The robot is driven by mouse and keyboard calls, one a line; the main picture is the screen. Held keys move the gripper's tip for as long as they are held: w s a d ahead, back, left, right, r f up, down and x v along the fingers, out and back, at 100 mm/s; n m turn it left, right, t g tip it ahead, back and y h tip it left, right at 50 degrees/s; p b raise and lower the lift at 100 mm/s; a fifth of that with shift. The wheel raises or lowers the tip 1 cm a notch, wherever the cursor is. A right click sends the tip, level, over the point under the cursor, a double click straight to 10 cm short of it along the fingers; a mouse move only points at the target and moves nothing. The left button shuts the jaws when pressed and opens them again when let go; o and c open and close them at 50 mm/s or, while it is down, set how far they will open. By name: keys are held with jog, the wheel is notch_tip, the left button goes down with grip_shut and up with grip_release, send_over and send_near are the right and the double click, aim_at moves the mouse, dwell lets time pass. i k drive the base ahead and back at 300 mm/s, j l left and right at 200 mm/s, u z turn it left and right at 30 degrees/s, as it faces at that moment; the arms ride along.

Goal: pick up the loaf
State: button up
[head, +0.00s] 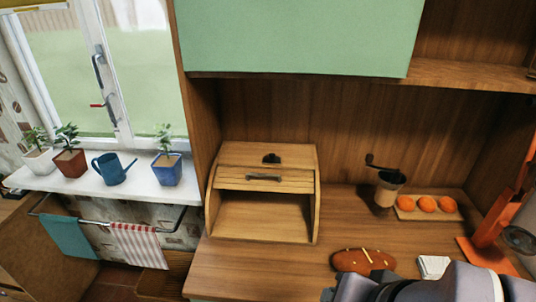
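The loaf (364,262) is a brown bread with pale slashes on top. It lies on the wooden counter (240,262) at the lower middle right in the head view. Its lower right side is close to a grey part of my arm (460,285), which fills the bottom right corner. I cannot tell whether they touch. My gripper's fingers do not show.
An open, empty-looking bread box (264,177) stands left of the loaf. A grinder (387,188), several orange fruits on a board (427,205), a white cloth or pad (432,266) and an orange lamp (487,252) stand to the right. A green cabinet door (300,35) hangs above.

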aim_at(362, 260)
jog(key=l, duration=0.55)
jog(key=i+l+z, duration=0.5)
